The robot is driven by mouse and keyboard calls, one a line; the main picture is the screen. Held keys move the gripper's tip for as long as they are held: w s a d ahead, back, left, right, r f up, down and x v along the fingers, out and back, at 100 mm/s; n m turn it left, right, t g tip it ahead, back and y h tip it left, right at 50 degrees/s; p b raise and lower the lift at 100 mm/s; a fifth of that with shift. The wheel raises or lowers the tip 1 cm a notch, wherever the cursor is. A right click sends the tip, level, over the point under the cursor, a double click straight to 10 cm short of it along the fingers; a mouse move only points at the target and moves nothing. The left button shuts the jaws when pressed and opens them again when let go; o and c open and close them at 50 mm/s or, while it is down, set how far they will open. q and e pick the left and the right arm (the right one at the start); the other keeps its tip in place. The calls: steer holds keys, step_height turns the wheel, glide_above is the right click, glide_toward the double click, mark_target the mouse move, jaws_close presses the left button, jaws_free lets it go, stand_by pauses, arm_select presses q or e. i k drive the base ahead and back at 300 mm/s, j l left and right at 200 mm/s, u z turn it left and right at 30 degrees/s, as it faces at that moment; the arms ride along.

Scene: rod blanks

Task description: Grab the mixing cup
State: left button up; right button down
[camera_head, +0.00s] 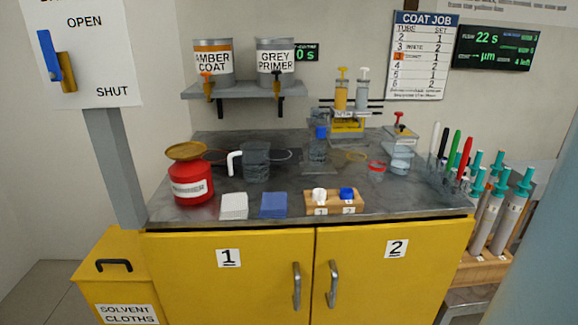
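What looks like the mixing cup (256,163) is a clear, grey-tinted vessel with a white handle on its left side. It stands upright on the grey worktop (350,214), left of the middle. Whether anything is in it is hard to tell. Neither of my grippers is in view, and nothing is holding the cup.
A red can (191,184) stands left of the cup. White (234,206) and blue (273,205) cloths and a wooden block (322,207) lie along the front edge. A clear bottle (318,150) stands to the right. The shelf (240,90) holds two paint tanks above.

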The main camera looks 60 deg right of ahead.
mark_target(377, 169)
steer(key=z, duration=2.3)
